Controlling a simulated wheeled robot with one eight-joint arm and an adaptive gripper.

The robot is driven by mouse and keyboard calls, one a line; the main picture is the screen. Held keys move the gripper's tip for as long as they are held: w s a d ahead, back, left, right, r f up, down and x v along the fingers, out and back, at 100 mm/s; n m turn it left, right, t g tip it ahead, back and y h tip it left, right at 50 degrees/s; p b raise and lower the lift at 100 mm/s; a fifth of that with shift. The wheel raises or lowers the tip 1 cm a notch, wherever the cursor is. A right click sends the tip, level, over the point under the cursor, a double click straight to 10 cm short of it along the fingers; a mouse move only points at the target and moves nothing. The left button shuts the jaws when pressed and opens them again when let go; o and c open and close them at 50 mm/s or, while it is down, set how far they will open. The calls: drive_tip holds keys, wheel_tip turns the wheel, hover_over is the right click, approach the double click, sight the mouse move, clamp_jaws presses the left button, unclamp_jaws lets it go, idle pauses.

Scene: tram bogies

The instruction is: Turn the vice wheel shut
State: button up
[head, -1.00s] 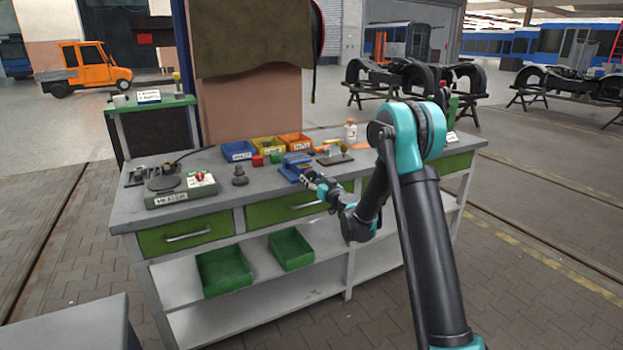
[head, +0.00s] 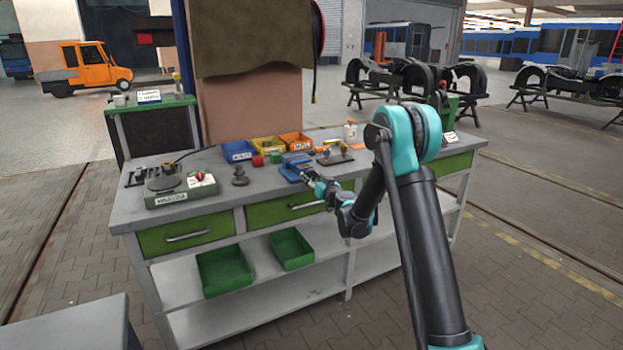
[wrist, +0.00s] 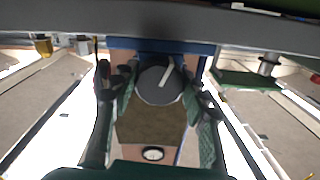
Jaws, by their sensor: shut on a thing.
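The blue vice (head: 293,166) stands near the front edge of the workbench in the head view. In the wrist view its blue body (wrist: 125,44) shows behind a round dark wheel (wrist: 160,82) with a pale bar mark on its face. My gripper (head: 310,177) reaches to the front of the vice. In the wrist view my gripper (wrist: 160,90) has one finger on each side of the wheel, shut on it. The wheel is too small to make out in the head view.
Blue, yellow and orange bins (head: 268,149) stand behind the vice. A green heater box (head: 182,190) sits further left. Green drawers (head: 300,205) lie below the bench top (head: 130,212).

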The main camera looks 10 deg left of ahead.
drive_tip(key=shift+m, duration=0.3)
drive_tip(key=m, duration=1.1)
drive_tip(key=shift+m, duration=0.3)
drive_tip(key=m, duration=0.6)
drive_tip(key=shift+r, duration=0.1)
drive_tip(key=m, duration=0.6)
drive_tip(key=shift+m, duration=0.4)
drive_tip(key=m, duration=1.2)
drive_tip(key=shift+d+m, duration=0.1)
drive_tip(key=shift+m, duration=0.2)
drive_tip(key=m, duration=1.2)
drive_tip(key=shift+m, duration=0.3)
